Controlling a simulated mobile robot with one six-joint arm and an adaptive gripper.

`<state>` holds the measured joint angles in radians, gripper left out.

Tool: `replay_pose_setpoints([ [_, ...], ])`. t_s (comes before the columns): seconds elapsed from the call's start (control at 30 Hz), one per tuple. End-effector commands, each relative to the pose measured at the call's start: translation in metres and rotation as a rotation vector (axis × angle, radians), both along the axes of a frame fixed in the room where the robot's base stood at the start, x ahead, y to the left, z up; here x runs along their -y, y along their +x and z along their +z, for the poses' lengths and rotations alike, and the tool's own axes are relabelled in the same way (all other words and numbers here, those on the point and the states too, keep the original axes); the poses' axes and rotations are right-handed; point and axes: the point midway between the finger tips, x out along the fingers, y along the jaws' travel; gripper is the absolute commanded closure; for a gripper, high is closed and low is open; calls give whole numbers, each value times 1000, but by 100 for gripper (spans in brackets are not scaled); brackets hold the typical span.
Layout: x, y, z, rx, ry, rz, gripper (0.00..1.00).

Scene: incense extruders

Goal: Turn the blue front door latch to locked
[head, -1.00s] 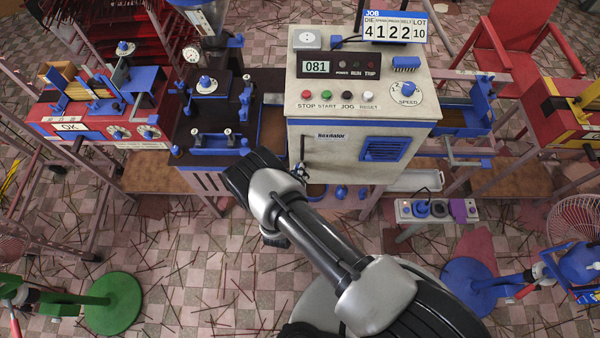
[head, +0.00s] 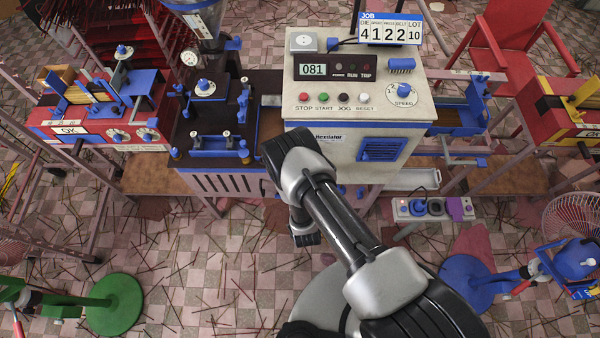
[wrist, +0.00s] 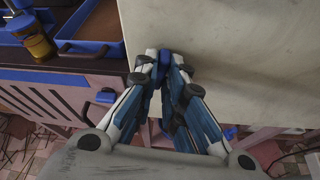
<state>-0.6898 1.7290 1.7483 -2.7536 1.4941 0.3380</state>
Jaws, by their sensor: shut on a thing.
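The blue latch (wrist: 165,57) is on the pale front door of the cabinet, at the top middle of the wrist view. Its far side meets the door face; my fingers hide most of it, so I cannot tell its exact angle. My gripper (wrist: 164,66) is shut on it, one finger on each side. In the head view the cream cabinet (head: 338,152) stands at the centre. My arm covers the left part of its front there, so the latch and my fingertips are hidden in that view.
Left of the cabinet is a dark station with a blue tray (head: 215,148). Buttons and a speed dial (head: 403,92) sit on the cabinet's sloped top. A power strip (head: 432,209) is at lower right. A green round base (head: 114,303) stands on the littered floor.

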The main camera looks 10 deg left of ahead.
Motion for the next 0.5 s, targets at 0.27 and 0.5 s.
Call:
replay_pose_setpoints([
  [0.27,1,1,3,-22,129,-4,100],
  [0.5,0,1,1,-28,171,-4,100],
])
